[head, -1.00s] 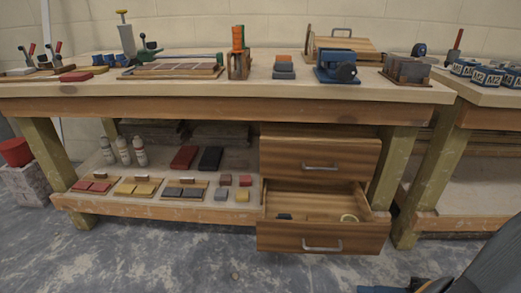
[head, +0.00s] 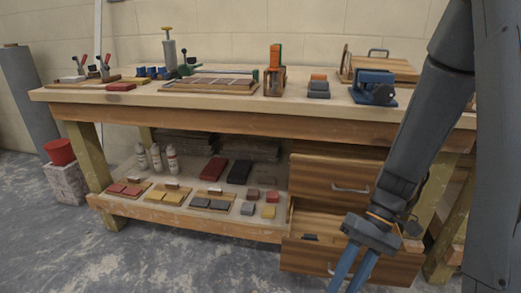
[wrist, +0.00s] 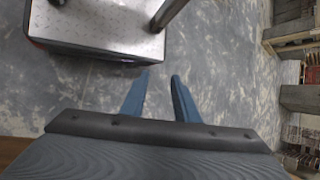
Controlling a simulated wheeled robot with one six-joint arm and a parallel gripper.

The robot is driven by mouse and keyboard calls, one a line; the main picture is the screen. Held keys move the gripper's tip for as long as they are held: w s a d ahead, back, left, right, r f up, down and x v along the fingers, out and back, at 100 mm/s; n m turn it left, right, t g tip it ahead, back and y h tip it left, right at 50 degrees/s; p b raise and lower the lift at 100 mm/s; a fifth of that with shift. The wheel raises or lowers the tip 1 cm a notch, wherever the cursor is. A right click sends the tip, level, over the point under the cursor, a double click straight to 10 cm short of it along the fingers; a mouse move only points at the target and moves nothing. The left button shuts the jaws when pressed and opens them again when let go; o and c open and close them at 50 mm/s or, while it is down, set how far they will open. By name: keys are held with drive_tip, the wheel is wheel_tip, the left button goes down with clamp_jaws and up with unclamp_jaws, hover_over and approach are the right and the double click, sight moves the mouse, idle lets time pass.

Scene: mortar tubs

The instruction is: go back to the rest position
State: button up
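My gripper (head: 348,281) hangs low at the lower right of the head view, in front of the workbench's open lower drawer (head: 308,254). Its two blue fingers point down, and their tips run past the bottom edge there. In the wrist view my gripper (wrist: 159,82) shows with its fingers apart and nothing between them, over the grey floor. My arm covers the right side of the head view and hides part of the drawers and bench.
The workbench (head: 220,118) carries tools, a blue vise (head: 372,90) and a wooden board. Its lower shelf (head: 180,212) holds bottles, blocks and small trays. A red bucket (head: 60,152) stands on a block at the left. The floor in front is clear.

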drive_tip(key=s+a+r+n+t+h, duration=0.2)
drive_tip(key=a+r+n+t+h, duration=0.1)
drive_tip(key=a+r, duration=0.4)
drive_tip(key=s+a+r+n+t+h, duration=0.25)
drive_tip(key=a+r, duration=0.25)
drive_tip(key=a, duration=0.4)
drive_tip(key=d+r+m+p, duration=0.6)
drive_tip(key=d+r+p, duration=1)
drive_tip(key=p, duration=0.9)
wheel_tip(320, 180, up, 5)
drive_tip(key=shift+s+d+f, duration=0.15)
drive_tip(key=shift+s+f, duration=0.05)
